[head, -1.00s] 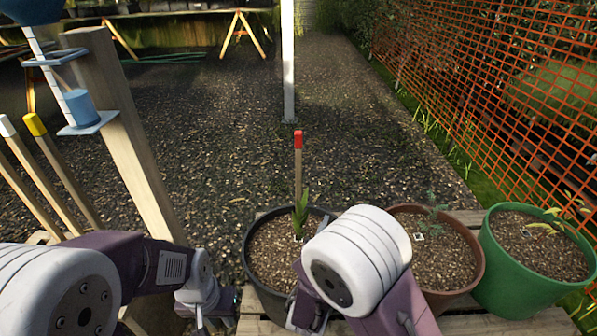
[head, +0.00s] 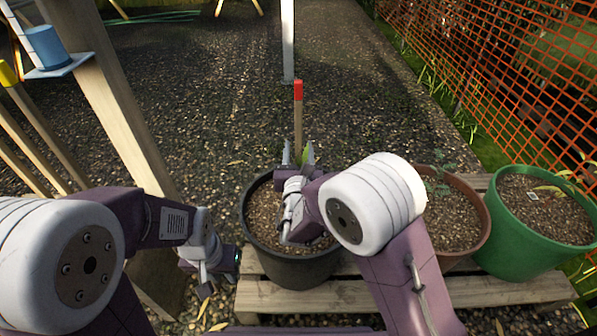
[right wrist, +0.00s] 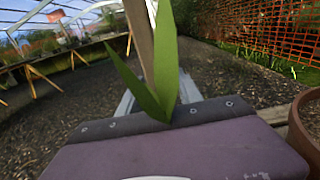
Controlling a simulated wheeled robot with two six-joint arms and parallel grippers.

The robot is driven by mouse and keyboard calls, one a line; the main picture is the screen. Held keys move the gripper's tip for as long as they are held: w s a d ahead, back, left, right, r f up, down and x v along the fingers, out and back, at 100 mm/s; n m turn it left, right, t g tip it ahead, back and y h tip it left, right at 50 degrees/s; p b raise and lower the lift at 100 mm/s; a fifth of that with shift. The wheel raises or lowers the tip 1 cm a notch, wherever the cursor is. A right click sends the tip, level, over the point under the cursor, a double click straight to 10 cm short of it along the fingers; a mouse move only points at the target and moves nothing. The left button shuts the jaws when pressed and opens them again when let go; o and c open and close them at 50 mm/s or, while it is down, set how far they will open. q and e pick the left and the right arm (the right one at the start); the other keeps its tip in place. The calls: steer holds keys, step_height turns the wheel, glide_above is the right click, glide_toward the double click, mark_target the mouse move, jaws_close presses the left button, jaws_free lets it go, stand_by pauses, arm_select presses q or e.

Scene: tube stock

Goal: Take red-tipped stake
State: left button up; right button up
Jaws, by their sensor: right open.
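The red-tipped stake (head: 298,118) stands upright at the black pot (head: 292,268), its wooden shaft topped in red. My right gripper (head: 297,153) is over that pot, open, with its fingers apart on either side of the stake's line. The right wrist view shows the shaft (right wrist: 141,38) rising between the fingers, with a green plant (right wrist: 160,75) in front of it, close to the palm. I cannot tell whether the fingers touch the stake, and its foot is hidden. My left gripper (head: 207,288) hangs low at the left, beside the pot; its opening is unclear.
A brown pot (head: 480,225) and a green pot (head: 535,235) with plants stand to the right on a slatted wooden pallet (head: 400,294). A wooden post (head: 115,100) and yellow-tipped stake (head: 35,120) are at the left. Orange netting (head: 500,70) borders the right; gravel beyond is open.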

steer(key=shift+w+r, duration=0.1)
steer(key=shift+w, duration=0.2)
jaws_close()
steer(key=shift+r, duration=0.1)
